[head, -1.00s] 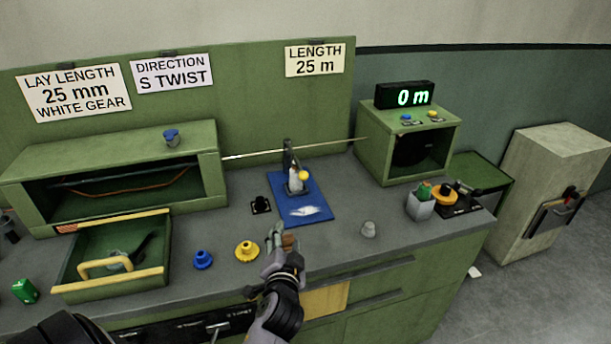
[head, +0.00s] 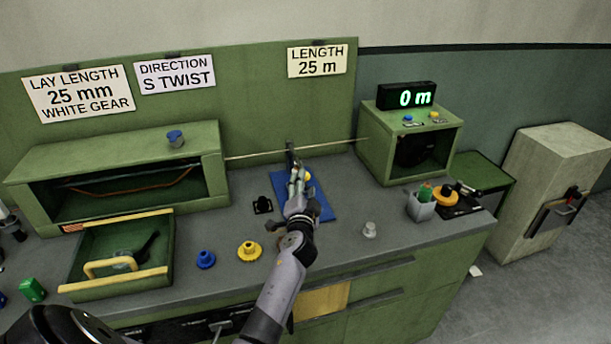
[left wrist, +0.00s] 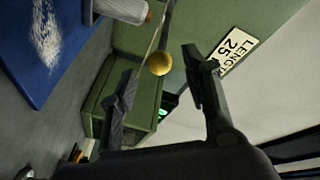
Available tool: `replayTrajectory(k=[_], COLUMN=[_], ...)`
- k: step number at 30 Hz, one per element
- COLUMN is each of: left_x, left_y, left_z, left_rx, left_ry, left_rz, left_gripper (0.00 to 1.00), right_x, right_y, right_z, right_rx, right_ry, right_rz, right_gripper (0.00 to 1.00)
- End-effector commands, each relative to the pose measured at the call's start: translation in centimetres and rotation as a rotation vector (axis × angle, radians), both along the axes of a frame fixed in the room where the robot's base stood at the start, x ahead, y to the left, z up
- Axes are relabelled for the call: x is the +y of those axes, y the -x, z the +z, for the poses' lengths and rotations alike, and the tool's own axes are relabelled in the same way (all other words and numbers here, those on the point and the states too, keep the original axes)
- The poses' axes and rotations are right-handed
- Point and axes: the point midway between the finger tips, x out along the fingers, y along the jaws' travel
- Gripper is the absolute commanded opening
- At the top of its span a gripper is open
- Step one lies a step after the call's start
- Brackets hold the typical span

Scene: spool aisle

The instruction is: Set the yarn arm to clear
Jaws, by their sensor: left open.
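The yarn arm is by the dark post (head: 291,155) at the back of the blue mat (head: 325,210). Its yellow ball knob (head: 308,176) shows just right of my left fingers. My left gripper (head: 297,173) is over the mat and hides most of the arm. In the left wrist view the yellow ball (left wrist: 159,63) shows in the gap between the two open fingers (left wrist: 163,82), with nothing gripped. I cannot tell how far the ball is from the fingertips. My right gripper is not in view.
A thin yarn line (head: 255,156) runs behind the post to the green box (head: 372,165) with the 0 m display (head: 406,96). A blue knob (head: 205,260), yellow knob (head: 249,251) and grey knob (head: 369,230) stand on the bench. An open drawer (head: 165,250) is left.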

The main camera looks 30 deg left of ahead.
Motion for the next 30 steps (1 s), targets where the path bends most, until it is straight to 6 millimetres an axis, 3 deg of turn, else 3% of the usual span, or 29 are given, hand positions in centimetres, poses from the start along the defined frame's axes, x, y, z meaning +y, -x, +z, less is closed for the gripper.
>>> replayTrajectory(k=[3,9,20,30], left_x=[1.1,2.1,2.3,2.3], left_y=[-1.9,-3.5,-3.9,-3.9], left_z=[0.1,0.0,0.0,0.0], left_rx=[0.0,0.0,0.0,0.001], left_ry=[0.0,-0.001,0.0,0.0], left_rz=[0.0,0.001,0.0,-0.001], left_gripper=[0.44,0.44,0.44,0.22], right_x=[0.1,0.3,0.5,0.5], right_y=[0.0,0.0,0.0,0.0], right_z=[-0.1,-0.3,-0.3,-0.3], right_rx=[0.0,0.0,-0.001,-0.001], right_ry=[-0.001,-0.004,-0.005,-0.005], right_rz=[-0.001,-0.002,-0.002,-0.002], right_gripper=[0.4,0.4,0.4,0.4])
